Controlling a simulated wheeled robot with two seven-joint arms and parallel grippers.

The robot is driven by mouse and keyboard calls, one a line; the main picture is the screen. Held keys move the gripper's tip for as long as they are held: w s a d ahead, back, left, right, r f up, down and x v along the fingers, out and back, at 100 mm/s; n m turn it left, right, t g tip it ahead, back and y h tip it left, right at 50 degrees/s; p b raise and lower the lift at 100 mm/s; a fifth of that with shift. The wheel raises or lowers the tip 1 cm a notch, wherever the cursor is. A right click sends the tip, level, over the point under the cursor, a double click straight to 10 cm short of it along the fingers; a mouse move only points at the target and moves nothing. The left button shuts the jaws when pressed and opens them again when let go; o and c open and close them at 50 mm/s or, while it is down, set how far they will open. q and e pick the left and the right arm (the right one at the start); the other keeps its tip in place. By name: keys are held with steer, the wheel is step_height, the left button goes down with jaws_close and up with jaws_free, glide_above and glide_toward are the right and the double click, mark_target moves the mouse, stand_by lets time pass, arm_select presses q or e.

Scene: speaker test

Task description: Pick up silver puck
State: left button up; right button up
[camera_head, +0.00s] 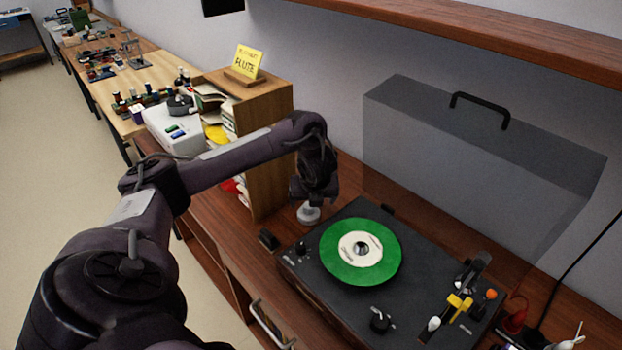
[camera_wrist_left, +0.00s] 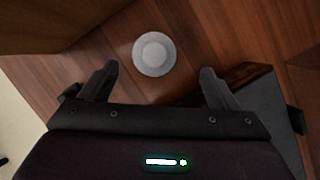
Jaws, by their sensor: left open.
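The silver puck (camera_head: 308,214) is a small round disc on the brown wooden tabletop, just left of the turntable. In the left wrist view the puck (camera_wrist_left: 154,54) lies flat, a little beyond the fingertips and between their lines. My left gripper (camera_head: 312,195) is over the puck in the head view, its arm reaching in from the left. In the left wrist view my left gripper (camera_wrist_left: 159,72) has its fingers wide apart with nothing between them. My right gripper is not in view.
A black turntable (camera_head: 342,308) with a green record (camera_head: 345,269) stands right of the puck. A wooden cubby (camera_head: 270,165) holding papers stands close on the left. A transparent grey cover (camera_head: 470,165) with a black handle is behind the turntable.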

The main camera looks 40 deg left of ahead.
mark_target(309, 211)
arm_select(q)
steer(key=shift+s+b+x, duration=0.25)
steer(key=shift+b+x, duration=0.35)
steer(key=shift+x, duration=0.45)
steer(key=x, duration=0.4)
steer(key=shift+w+a, duration=0.1)
steer(key=shift+a, duration=0.3)
steer(key=c, duration=1.2)
steer(key=shift+r, duration=0.1)
